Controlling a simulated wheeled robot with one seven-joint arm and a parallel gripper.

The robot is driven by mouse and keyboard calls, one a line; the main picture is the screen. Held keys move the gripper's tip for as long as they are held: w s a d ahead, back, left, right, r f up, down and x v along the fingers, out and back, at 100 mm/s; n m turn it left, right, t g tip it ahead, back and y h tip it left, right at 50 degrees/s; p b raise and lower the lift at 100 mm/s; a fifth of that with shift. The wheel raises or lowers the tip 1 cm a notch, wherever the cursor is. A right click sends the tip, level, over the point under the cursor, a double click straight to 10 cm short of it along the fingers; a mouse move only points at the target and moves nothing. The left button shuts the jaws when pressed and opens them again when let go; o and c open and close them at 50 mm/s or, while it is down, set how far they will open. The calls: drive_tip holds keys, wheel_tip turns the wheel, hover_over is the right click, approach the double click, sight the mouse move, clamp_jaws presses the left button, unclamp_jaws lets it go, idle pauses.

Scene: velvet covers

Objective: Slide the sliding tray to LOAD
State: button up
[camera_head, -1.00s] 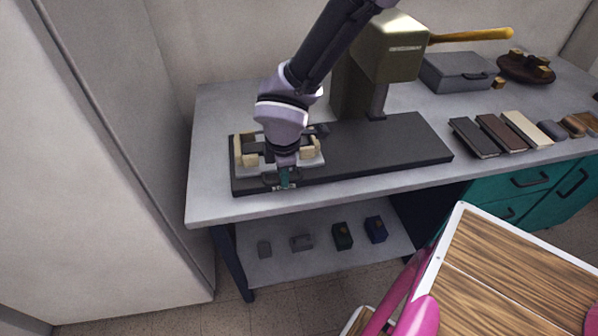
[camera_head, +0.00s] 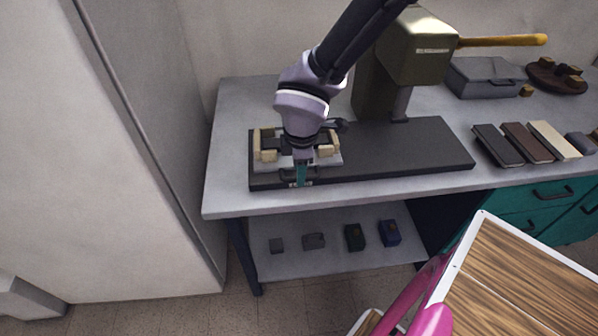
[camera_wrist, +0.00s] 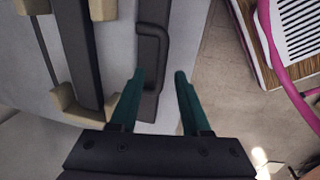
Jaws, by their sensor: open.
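The sliding tray (camera_head: 329,161) is a light plate with cream blocks and dark bars on it. It sits at the left end of the long dark base (camera_head: 400,153) of the olive press (camera_head: 415,50). My gripper (camera_head: 301,178) points down at the tray's front edge. In the wrist view, the tray's dark looped handle (camera_wrist: 163,50) shows between the lines of the two teal fingers, nearer the left one. My gripper (camera_wrist: 160,76) is open there, and I cannot tell if a finger touches the handle. No LOAD mark is readable.
The dark base is clear to the right of the tray. Dark and cream slabs (camera_head: 527,142) lie on the bench's right side, before a grey box (camera_head: 484,77). A lower shelf (camera_head: 340,262) holds several small blocks. A wood-topped cart (camera_head: 520,285) with pink parts stands front right.

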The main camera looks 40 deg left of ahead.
wheel_tip(320, 180, up, 9)
drive_tip(key=s+d, duration=0.1)
drive_tip(key=shift+d, duration=0.15)
idle(0.5)
